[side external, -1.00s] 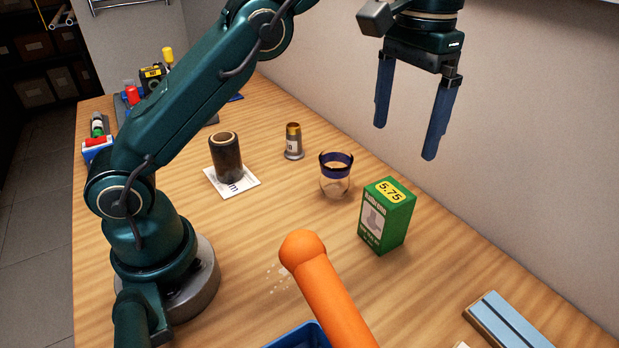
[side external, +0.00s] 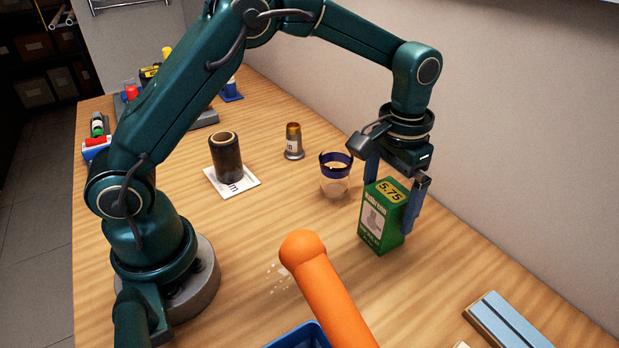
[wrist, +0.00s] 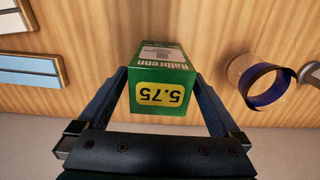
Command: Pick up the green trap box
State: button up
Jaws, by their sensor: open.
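The green trap box (side external: 376,224) stands upright on the wooden bench, with a yellow 5.75 label on its top. My gripper (side external: 391,208) is lowered over it from above, with one blue finger on each side of the box. In the wrist view the box (wrist: 162,72) sits between the two open fingers of my gripper (wrist: 160,85). Small gaps seem to show between the fingers and the box. The far finger is partly hidden behind the box in the side view.
A clear cup with a dark blue rim (side external: 335,182) stands close to the left of the box. A brass-topped fitting (side external: 293,141) and a dark cylinder (side external: 226,158) stand farther left. The wall is close behind.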

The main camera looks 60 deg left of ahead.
jog(key=shift+f, duration=2.75)
jog(key=c, duration=1.5)
